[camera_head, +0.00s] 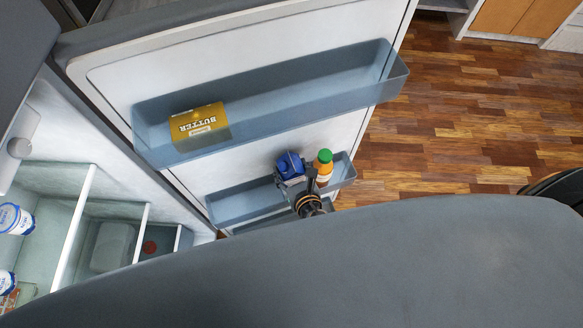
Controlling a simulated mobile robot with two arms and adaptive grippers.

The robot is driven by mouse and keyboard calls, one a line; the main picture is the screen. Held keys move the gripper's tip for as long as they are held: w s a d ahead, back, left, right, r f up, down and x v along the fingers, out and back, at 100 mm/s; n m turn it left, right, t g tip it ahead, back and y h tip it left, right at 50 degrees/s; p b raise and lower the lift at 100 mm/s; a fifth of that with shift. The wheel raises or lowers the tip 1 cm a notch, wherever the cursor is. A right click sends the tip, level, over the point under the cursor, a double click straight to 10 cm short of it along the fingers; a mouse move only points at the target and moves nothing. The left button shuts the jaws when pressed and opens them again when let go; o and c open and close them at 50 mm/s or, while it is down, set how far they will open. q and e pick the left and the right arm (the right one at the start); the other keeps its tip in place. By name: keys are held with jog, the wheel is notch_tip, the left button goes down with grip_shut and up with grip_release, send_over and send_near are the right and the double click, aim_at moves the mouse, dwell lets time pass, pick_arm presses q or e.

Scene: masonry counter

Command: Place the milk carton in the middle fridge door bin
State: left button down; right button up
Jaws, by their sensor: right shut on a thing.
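A blue-topped carton (290,165), which I take to be the milk carton, shows at the middle door bin (236,203) of the open fridge. Only its top is clear; its lower part is hidden. My right gripper (296,181) is shut on it from the near side. From this steep view I cannot tell whether the carton rests on the bin floor or is held just above it. My left gripper is not in view.
An orange bottle with a green cap (325,161) stands close to the carton's right. A yellow butter box (200,127) sits in the upper door bin (300,88). Fridge shelves with white-and-blue tubs (14,219) are at left. The middle bin's left part is empty.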

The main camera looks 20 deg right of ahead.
jog(key=o, duration=1.8)
jog(key=shift+r+p, duration=0.25)
jog(key=shift+p, duration=0.1)
jog(key=v, duration=1.2)
jog(key=shift+b, duration=0.4)
jog(key=shift+f, duration=0.15)
